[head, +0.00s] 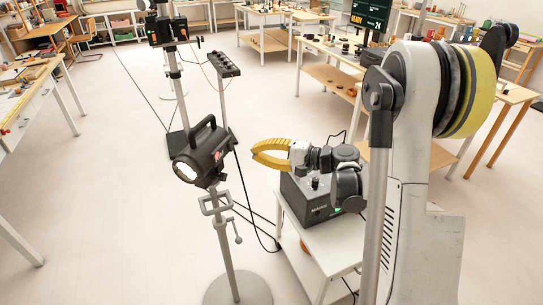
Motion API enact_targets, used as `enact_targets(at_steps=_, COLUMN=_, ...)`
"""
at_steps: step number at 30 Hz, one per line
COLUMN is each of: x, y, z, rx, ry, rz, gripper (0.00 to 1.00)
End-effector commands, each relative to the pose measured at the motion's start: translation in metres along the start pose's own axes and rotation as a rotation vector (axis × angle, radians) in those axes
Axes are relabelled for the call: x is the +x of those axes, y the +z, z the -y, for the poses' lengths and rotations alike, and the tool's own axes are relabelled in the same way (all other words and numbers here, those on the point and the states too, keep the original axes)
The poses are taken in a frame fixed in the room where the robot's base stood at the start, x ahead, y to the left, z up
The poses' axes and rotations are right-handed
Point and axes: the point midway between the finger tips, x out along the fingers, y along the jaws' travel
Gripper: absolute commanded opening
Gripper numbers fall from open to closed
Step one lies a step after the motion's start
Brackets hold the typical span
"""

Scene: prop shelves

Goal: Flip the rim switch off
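My gripper (256,154), with yellow curved fingers, is held in mid-air to the right of a black lamp (205,154). Its fingertips point left, and I cannot tell whether they touch. Nothing shows between the fingers. A dark control box (312,201) with a green light sits below my gripper and wrist, which hide part of its top. A black bar (224,65) with several small knobs or switches stands on a pole farther back. I cannot tell which control is the rim switch; labels are too small to read.
The lamp is lit, on a stand with a round base (237,291). The box rests on a white cart (337,241). Dark cables run across the floor between them. Another lamp stand (177,85) is behind. Cluttered tables line the room; the left-centre floor is clear.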

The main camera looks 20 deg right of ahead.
Motion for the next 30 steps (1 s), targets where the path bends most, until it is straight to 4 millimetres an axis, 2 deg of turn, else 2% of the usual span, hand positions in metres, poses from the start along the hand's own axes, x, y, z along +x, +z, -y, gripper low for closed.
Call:
enact_targets(at_steps=3, x=0.025, y=0.001, z=-0.001, rx=-0.001, ry=0.0, rz=0.004, gripper=0.0)
enact_targets(at_steps=10, x=0.056, y=0.0, z=-0.001, rx=0.001, ry=0.0, rz=0.002, gripper=0.0)
enact_targets(at_steps=15, x=0.063, y=0.0, z=0.0, rx=0.001, ry=0.0, rz=0.0, gripper=0.0)
enact_targets(at_steps=25, x=0.064, y=0.0, z=0.0, rx=0.001, ry=0.0, rz=0.0, gripper=0.0)
enact_targets(at_steps=30, x=0.074, y=0.0, z=-0.005, rx=0.0, ry=0.0, rz=0.001, gripper=0.0)
